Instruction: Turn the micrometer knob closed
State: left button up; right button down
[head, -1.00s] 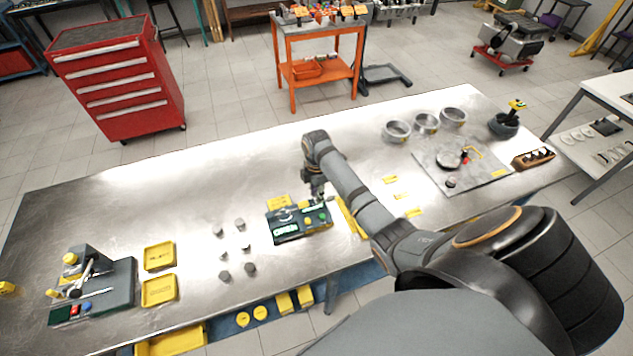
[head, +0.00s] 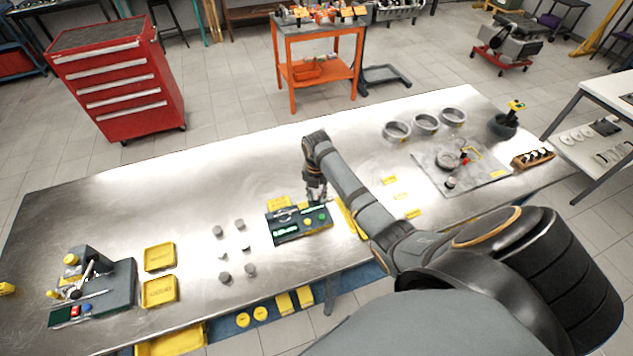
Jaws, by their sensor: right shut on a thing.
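The micrometer (head: 287,216) lies on a dark green instrument stand (head: 288,238) near the front middle of the metal bench. The stand has a lit green display and green and yellow buttons on its front. My right gripper (head: 317,200) points down at the right end of the micrometer, where its knob is. It is shut on the knob; the fingers hide most of the knob, and the view is too small to show its angle. My left gripper is out of view.
Several small grey cylinders (head: 239,224) stand left of the stand, beyond them two yellow trays (head: 159,257) and another dark fixture (head: 118,283). Three metal rings (head: 426,122) and a grey plate (head: 487,178) lie at the right. The bench's back left is clear.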

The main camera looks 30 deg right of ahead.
aim_at(317, 197)
jog(key=shift+n, duration=0.6)
jog(key=c, duration=1.1)
grip_release()
jog(key=shift+o, duration=0.2)
jog(key=shift+r, duration=0.15)
notch_tip(317, 197, up, 12)
